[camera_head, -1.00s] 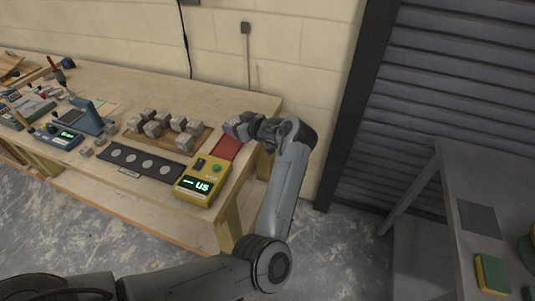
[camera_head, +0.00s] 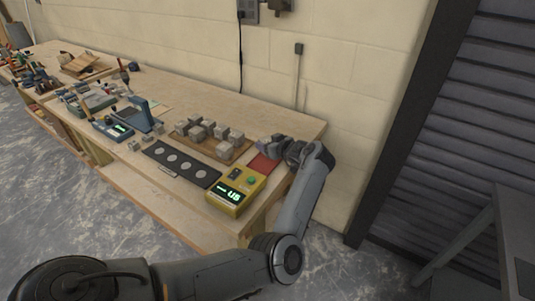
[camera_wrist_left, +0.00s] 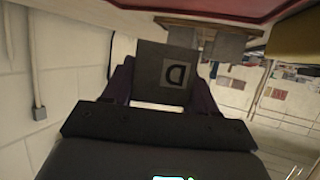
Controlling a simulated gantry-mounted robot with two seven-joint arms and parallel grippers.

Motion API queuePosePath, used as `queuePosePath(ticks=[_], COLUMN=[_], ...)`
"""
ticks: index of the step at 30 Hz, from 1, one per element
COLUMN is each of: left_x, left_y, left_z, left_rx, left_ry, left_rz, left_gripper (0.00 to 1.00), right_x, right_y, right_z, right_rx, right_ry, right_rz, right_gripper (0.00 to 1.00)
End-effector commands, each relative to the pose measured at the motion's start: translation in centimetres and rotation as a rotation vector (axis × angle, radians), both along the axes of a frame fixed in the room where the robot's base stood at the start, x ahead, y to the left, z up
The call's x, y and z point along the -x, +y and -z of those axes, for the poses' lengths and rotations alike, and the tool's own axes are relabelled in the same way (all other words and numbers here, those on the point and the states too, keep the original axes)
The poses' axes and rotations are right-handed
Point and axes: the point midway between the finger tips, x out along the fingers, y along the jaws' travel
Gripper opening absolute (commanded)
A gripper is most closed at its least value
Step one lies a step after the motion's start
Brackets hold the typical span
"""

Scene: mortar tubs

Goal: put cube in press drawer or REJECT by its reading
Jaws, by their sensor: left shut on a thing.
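My left gripper (camera_head: 268,146) is at the right end of the bench, above or beside the red pad (camera_head: 262,164) of the yellow meter (camera_head: 238,194). I cannot tell whether the cube touches the pad. The meter's green display shows a dash-like mark and "US". In the left wrist view, the gripper (camera_wrist_left: 165,90) is shut on a dark grey cube (camera_wrist_left: 150,62), whose facing side carries a label with a "D". In the head view the cube is hardly distinguishable from the gripper. I cannot make out a press drawer or REJECT label. My right gripper is not in view.
Several grey cubes stand on a wooden board (camera_head: 241,156) behind a black strip (camera_head: 153,153) with pale discs. A blue device (camera_head: 145,117) and a small display unit (camera_head: 116,131) stand further left.

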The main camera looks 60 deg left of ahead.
Motion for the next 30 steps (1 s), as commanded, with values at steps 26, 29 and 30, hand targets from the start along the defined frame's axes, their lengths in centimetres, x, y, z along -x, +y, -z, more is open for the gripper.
queuePosePath(ticks=[26, 29, 30], left_x=[0.0, 0.0, 0.0], left_y=[0.2, 0.2, 0.2], left_z=[4.4, 4.5, 4.5], left_rx=[-0.001, 0.0, 0.0], left_ry=[-0.001, 0.0, 0.0], left_rz=[0.0, 0.0, 0.0], left_gripper=[0.1, 0.64, 0.7], right_x=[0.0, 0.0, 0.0], right_y=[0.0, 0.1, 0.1], right_z=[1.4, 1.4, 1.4], right_rx=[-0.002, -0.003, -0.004], right_ry=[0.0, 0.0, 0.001], right_rz=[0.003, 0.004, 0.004], right_gripper=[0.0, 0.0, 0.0])
